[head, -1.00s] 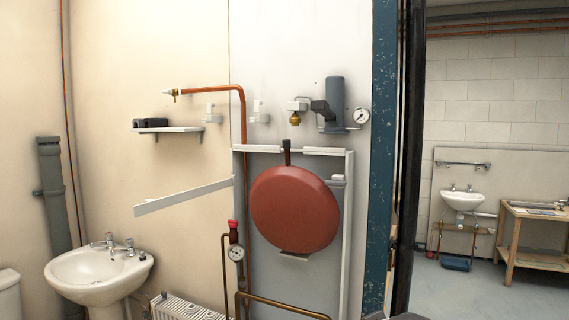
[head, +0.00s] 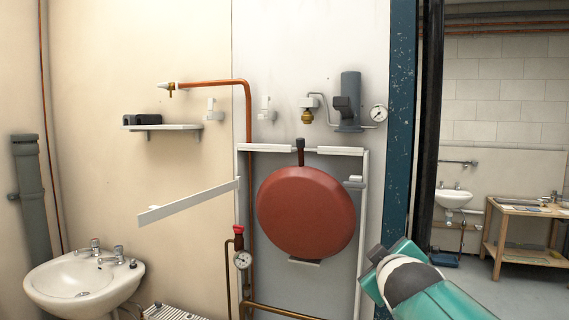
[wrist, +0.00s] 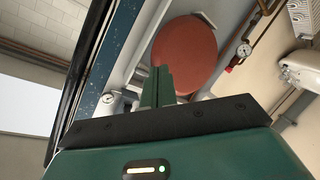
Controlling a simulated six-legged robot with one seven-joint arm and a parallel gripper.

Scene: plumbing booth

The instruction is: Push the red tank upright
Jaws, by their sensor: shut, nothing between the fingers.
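The red tank (head: 306,212) is a round, flattened disc against a grey panel, below a short dark-capped pipe. Its rim shows along the lower left, and its face looks a little tilted. A small ledge (head: 304,262) shows under it. In the wrist view the tank (wrist: 184,55) appears beyond my gripper (wrist: 158,72), whose green fingers are together and empty. A gap seems to lie between fingertips and tank, but the exact distance is unclear. In the head view my teal arm shows at lower right, to the right of and below the tank; the fingertips cannot be made out there.
A white frame (head: 363,225) borders the panel. Above are a grey cylinder (head: 350,98) and a gauge (head: 378,114). A red-topped valve with a gauge (head: 243,260) stands left of the tank. A blue post (head: 401,130) is at right. A sink (head: 84,285) is at lower left.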

